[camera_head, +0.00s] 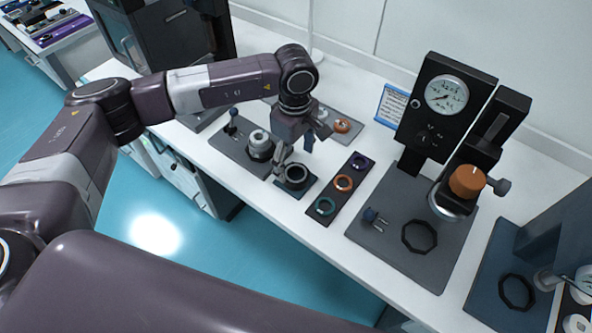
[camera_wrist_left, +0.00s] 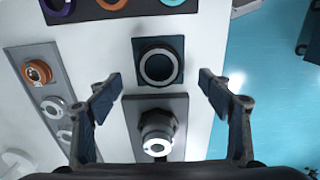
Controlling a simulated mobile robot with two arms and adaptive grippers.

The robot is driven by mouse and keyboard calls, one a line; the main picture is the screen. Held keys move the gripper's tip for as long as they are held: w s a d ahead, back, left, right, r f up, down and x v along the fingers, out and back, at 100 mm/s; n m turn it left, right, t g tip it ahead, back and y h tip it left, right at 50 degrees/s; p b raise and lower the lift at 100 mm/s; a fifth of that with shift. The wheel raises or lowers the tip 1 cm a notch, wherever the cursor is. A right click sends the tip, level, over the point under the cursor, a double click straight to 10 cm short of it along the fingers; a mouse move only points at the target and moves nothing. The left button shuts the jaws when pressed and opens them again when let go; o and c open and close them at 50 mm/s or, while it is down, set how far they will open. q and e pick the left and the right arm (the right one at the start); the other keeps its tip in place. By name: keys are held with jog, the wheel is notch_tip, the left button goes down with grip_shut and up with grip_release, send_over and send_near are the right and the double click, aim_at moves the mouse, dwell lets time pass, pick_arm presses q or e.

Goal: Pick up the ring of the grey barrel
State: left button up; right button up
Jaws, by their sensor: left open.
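The grey barrel (camera_head: 260,145) stands on a dark plate, partly beside my gripper. In the left wrist view the barrel (camera_wrist_left: 157,132) is low in the middle, with a hex-shaped collar. The ring (camera_wrist_left: 159,66) shows whole in the left wrist view, above the barrel. My left gripper (camera_head: 295,157) is open and empty, above the ring and barrel. In the left wrist view its fingertips (camera_wrist_left: 158,88) are wide apart, either side of the gap between ring and barrel.
A dark strip (camera_head: 330,214) with purple, orange and green rings lies to the right. A grey plate (camera_head: 352,132) with an orange-brown ring lies behind. A gauge stand (camera_head: 432,122) with an orange knob (camera_head: 467,181) rises farther right. The white table's front edge is close.

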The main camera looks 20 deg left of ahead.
aim_at(294, 172)
pick_arm(q)
notch_tip(294, 172, down, 3)
jog(key=shift+w+a+r+p, duration=0.1)
jog(key=shift+a+r+p, duration=0.05)
jog(key=shift+p, duration=0.55)
jog(key=shift+f, duration=0.9)
jog(key=c, duration=1.1)
jog(key=shift+c, duration=0.2)
pick_arm(e)
jog(key=shift+w+a+r, duration=0.1)
jog(key=shift+w+r, duration=0.75)
jog(key=shift+r, duration=0.3)
pick_arm(q)
jog(key=shift+w, duration=0.1)
